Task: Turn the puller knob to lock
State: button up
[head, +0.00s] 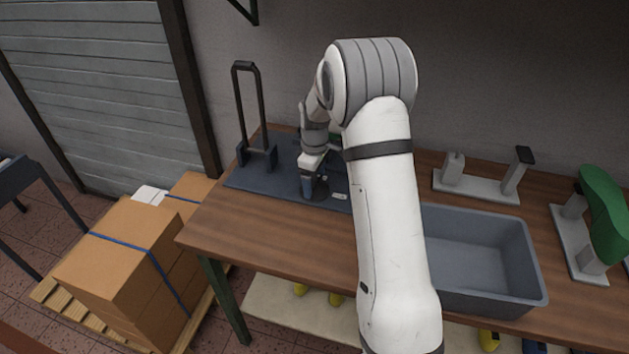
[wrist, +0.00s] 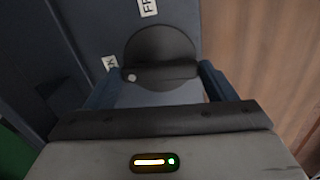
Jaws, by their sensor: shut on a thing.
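The puller knob (wrist: 160,55) is a dark round disc with a raised bar across it and a pale dot at the left end of the bar. It shows in the wrist view on the blue-grey puller base (wrist: 97,15). My gripper (wrist: 160,82) has its two blue fingers on either side of the knob's bar and is shut on it. A white label (wrist: 148,7) with partly cut-off letters lies above the knob, and another label (wrist: 110,63) lies to its left, by the pale dot. In the head view my gripper (head: 312,187) is low over the puller base (head: 240,178), and my arm hides part of it.
A dark upright frame (head: 237,95) stands on the base's left part. A grey bin (head: 530,262) sits on the wooden workbench (head: 222,222) to the right. A grey stand (head: 478,188) is behind it, and a green last (head: 604,200) on a stand is at far right.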

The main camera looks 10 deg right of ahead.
jog(key=shift+n, duration=0.5)
jog(key=shift+r, duration=0.1)
jog(key=o, duration=1)
